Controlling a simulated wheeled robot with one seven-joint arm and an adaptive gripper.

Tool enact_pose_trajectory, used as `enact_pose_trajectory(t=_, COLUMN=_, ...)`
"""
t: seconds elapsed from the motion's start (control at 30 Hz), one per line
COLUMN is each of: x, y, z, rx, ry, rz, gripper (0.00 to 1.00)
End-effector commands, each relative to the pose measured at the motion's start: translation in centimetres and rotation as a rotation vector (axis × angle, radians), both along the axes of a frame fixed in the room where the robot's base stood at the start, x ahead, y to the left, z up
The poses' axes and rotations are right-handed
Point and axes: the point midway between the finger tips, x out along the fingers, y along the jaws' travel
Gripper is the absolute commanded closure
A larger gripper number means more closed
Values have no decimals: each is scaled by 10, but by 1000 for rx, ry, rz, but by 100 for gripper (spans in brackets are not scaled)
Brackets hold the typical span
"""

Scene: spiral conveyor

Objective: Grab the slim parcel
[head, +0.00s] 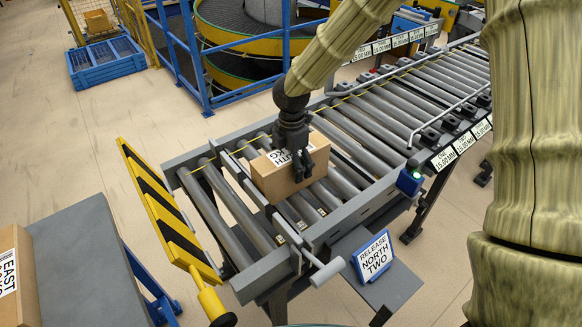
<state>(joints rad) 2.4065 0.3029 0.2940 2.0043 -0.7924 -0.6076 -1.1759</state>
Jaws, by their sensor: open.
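A brown cardboard parcel (279,184) with a white printed label lies on the rollers near the lower end of the conveyor (236,217). It is the only box I see on these rollers. My gripper (304,168) points down over the parcel's right part. Its dark fingers are open, and one shows in front of the parcel's near right side. The far finger and any contact with the parcel are hidden.
A stop bar with a handle (327,274) crosses the conveyor end. A yellow-black striped barrier (165,212) stands left. A blue "RELEASE NORTH TWO" sign (374,258) stands in front. Another box (14,290) sits on a grey surface at lower left. Rails line the conveyor.

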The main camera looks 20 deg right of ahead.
Motion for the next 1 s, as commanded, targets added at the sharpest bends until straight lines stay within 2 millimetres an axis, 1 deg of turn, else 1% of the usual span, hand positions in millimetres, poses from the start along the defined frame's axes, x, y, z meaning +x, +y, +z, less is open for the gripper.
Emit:
enact_pose_trajectory(t=0.23, x=0, y=0, z=0, rx=0, ry=-1, rz=0, gripper=12)
enact_pose_trajectory(t=0.37, x=0, y=0, z=0, rx=0, ry=-1, rz=0, gripper=36)
enact_pose_trajectory(t=0.4, x=0, y=0, z=0, rx=0, ry=-1, rz=0, gripper=43)
enact_pose_trajectory(t=0.47, x=0, y=0, z=0, rx=0, ry=-1, rz=0, gripper=54)
enact_pose_trajectory(t=0.5, x=0, y=0, z=0, rx=0, ry=-1, rz=0, gripper=62)
enact_pose_trajectory(t=0.57, x=0, y=0, z=0, rx=0, ry=-1, rz=0, gripper=73)
enact_pose_trajectory(t=0.6, x=0, y=0, z=0, rx=1, ry=-2, rz=0, gripper=80)
enact_pose_trajectory(t=0.87, x=1, y=0, z=2, rx=1, ry=-3, rz=0, gripper=81)
enact_pose_trajectory(t=1.0, x=1, y=0, z=9, rx=2, ry=-6, rz=-1, gripper=81)
